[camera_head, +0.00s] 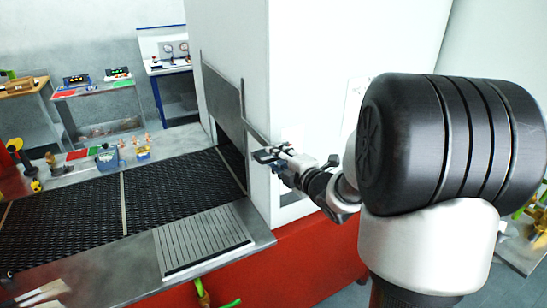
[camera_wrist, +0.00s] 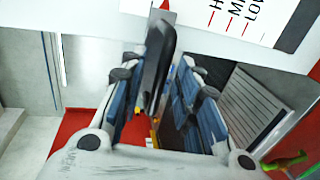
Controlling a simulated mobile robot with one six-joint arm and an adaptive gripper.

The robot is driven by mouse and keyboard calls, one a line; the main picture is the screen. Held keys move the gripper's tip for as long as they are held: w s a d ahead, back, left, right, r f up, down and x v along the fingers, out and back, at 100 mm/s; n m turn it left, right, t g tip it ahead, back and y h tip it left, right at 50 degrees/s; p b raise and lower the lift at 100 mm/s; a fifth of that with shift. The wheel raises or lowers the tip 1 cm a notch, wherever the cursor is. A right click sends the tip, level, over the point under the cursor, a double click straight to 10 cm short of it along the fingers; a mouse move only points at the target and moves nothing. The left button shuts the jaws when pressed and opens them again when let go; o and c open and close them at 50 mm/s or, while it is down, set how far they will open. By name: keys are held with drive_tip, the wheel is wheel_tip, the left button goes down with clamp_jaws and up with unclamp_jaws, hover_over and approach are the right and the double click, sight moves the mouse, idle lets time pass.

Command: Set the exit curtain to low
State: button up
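The exit curtain (camera_head: 222,101) is a grey metal plate hanging at the belt opening in the white housing (camera_head: 228,40). A thin bar (camera_head: 243,100) stands beside it. My gripper (camera_head: 268,154) is in front of the housing's face near this bar. In the wrist view, a black handle (camera_wrist: 158,62) lies between the fingers of my gripper (camera_wrist: 158,85), which stand apart on either side. Contact with the handle is unclear. A white label (camera_wrist: 238,18) with red marks and partly cut-off lettering, the last starting "LO", is right of the handle.
The black mesh belt (camera_head: 80,215) runs left from the opening. A grooved metal plate (camera_head: 205,240) lies in front of it, above the red base (camera_head: 300,255). Work tables (camera_head: 98,90) with small items stand at the back left.

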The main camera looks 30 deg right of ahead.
drive_tip(key=shift+w+f, duration=0.1)
drive_tip(key=shift+w, duration=0.25)
drive_tip(key=shift+c, duration=0.2)
clamp_jaws()
idle(0.5)
